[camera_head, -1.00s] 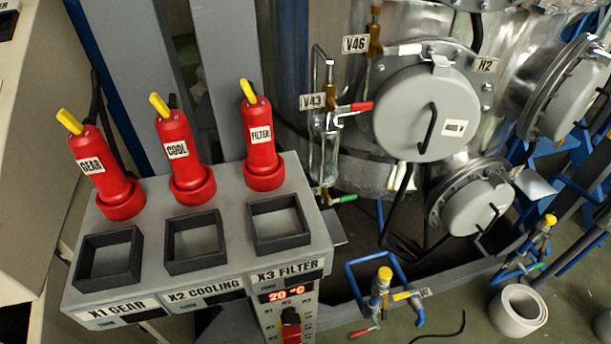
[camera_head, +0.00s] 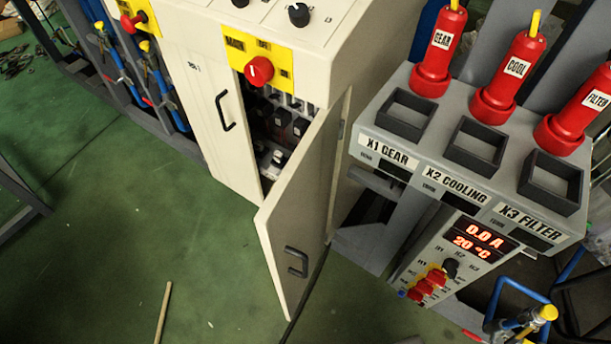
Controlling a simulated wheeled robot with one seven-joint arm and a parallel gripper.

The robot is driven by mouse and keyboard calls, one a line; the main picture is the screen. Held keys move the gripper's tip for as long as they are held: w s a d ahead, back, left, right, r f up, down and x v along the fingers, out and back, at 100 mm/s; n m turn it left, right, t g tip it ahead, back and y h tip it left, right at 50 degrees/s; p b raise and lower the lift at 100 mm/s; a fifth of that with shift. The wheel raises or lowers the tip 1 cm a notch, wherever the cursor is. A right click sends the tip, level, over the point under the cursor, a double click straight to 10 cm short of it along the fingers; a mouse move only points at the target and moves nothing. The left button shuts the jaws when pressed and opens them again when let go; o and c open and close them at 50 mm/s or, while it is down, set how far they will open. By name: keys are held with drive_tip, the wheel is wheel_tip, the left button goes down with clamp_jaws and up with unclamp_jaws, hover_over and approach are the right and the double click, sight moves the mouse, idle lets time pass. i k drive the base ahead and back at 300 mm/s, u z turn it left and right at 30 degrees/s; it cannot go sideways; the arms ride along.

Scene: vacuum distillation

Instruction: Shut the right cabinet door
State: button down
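The right cabinet door (camera_head: 292,215) is a cream panel with a black handle (camera_head: 296,262), standing well open. It swings out toward the viewer from the cabinet (camera_head: 200,85), hinged on the cabinet's right side. The opening (camera_head: 277,135) shows dark electrical parts inside. The left cabinet door (camera_head: 217,125) is closed and has its own black handle. A red knob on a yellow plate (camera_head: 259,71) sits above the opening. My gripper is not in view.
A grey plug panel (camera_head: 470,150) with red plugs labelled GEAR, COOL and FILTER stands close to the right of the open door. The green floor (camera_head: 130,235) is clear in front of the cabinet, except for a thin stick (camera_head: 163,312).

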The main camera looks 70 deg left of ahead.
sight(291, 221)
drive_tip(key=u, duration=2.8)
drive_tip(key=i, duration=0.5)
drive_tip(key=k, duration=0.5)
drive_tip(key=z, duration=1.15)
drive_tip(key=k, duration=0.7)
drive_tip(key=u, duration=1.4)
drive_tip(key=i, duration=0.5)
